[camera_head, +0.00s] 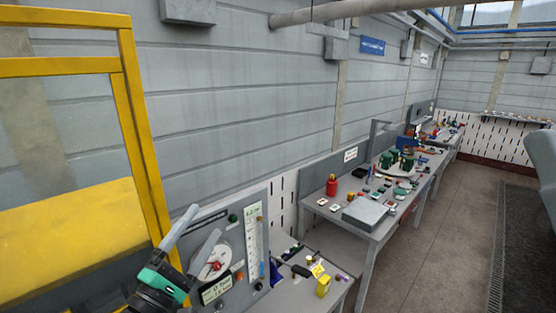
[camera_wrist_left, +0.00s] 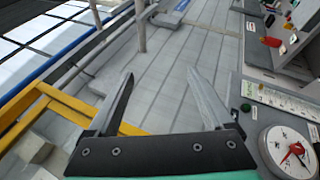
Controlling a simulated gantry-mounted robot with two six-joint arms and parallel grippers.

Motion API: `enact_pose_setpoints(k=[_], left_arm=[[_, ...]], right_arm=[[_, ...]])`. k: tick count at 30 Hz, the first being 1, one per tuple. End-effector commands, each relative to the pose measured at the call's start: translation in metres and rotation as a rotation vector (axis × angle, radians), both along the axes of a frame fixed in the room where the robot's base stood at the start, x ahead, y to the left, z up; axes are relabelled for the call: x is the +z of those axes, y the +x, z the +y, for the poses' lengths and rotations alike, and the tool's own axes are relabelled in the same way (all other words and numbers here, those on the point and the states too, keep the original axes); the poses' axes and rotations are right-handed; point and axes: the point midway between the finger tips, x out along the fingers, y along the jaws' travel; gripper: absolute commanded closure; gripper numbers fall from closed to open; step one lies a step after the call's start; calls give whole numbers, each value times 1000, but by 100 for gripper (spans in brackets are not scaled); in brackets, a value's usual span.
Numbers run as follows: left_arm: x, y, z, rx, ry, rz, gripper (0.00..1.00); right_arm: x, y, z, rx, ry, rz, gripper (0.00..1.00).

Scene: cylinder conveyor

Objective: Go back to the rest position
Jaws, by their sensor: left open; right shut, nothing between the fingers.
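My left gripper (camera_head: 205,220) is at the lower left of the head view, with a green and black body and two grey fingers pointing up and to the right. Its fingers are spread apart with nothing between them, as the left wrist view also shows (camera_wrist_left: 160,73). It is raised in front of a grey panel with a round dial (camera_head: 216,262). The dial shows at the lower right of the left wrist view (camera_wrist_left: 291,152), beside the gripper. My right gripper is in neither view.
A yellow frame (camera_head: 141,120) stands at the left. A bench (camera_head: 318,292) with small loose parts is right of the panel. Farther back, a longer grey bench (camera_head: 341,218) holds a red container (camera_head: 331,186) and several parts. The floor (camera_head: 440,240) at right is clear.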

Motion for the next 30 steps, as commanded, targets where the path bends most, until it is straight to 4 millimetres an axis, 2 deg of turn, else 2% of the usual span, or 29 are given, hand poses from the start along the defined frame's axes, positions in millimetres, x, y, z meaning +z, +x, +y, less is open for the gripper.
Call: enact_pose_setpoints(k=[1, 3, 5, 6, 9, 11, 13, 15, 19, 30], left_arm=[[41, -19, -17, 30, 126, -120, 15], [92, -51, -33, 121, 327, -295, 15], [133, -84, -42, 238, 499, -444, 15], [158, -108, -44, 337, 611, -539, 15], [208, -170, -32, 650, 875, -720, 15], [227, -202, -15, 858, 1017, -768, 15], [238, -232, 6, 1082, 1174, -767, 15], [238, -242, 23, 1237, 1327, -717, 15], [232, -233, 28, 1292, 1475, -677, 15], [233, -232, 27, 1298, 1488, -679, 15]], right_arm=[[0, 0, 0, 0, 0, 0, 100], [0, 0, 0, 0, 0, 0, 100], [0, 0, 0, 0, 0, 0, 100], [0, 0, 0, 0, 0, 0, 100], [0, 0, 0, 0, 0, 0, 100], [0, 0, 0, 0, 0, 0, 100], [0, 0, 0, 0, 0, 0, 100], [0, 0, 0, 0, 0, 0, 100], [0, 0, 0, 0, 0, 0, 100], [0, 0, 0, 0, 0, 0, 100]])
